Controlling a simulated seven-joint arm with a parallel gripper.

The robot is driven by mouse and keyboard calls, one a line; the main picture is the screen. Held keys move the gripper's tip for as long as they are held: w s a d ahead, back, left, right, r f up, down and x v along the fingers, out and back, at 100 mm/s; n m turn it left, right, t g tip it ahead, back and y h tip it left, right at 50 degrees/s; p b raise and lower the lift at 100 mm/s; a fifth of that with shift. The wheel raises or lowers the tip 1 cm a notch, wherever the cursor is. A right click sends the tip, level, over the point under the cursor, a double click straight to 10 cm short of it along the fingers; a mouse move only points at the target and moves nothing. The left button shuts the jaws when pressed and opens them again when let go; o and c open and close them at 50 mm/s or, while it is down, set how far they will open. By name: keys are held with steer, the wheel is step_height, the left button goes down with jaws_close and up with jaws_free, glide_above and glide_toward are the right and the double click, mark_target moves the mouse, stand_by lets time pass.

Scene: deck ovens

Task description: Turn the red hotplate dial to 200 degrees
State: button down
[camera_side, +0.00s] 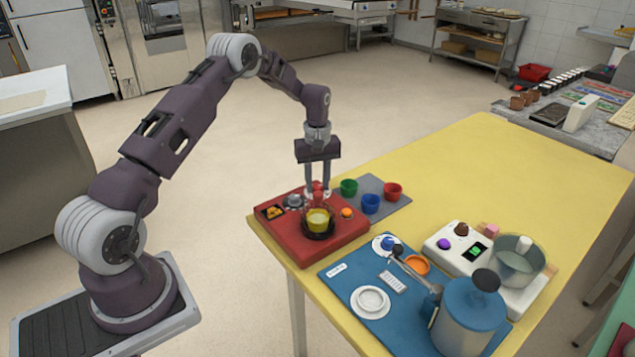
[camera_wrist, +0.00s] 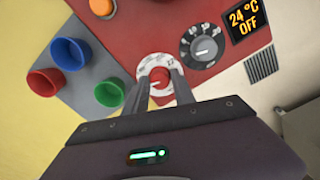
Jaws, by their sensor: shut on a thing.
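My gripper (camera_wrist: 160,86) points down over the hotplate and is shut on the red dial, one finger on each side. The fingers cover part of the ring, so I cannot read the dial's setting. The display (camera_wrist: 247,20) reads 24 °C and OFF. A dark grey dial (camera_wrist: 204,49) with a white scale sits between the red dial and the display.
Green (camera_side: 349,187), blue (camera_side: 370,204) and red (camera_side: 393,191) cups stand on a grey mat close behind the hotplate. An orange button (camera_side: 347,212) is on the hotplate. A blue mat (camera_side: 340,287) with dishes and a blue jug (camera_side: 467,318) lies in front. The yellow table is clear at the back right.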

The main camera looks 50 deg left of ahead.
steer(key=m, duration=1)
steer(key=shift+m, duration=0.3)
steer(key=m, duration=1)
steer(key=shift+m, duration=0.3)
stand_by(0.3)
steer(key=c, duration=1.1)
jaws_free()
steer(key=shift+o, duration=0.2)
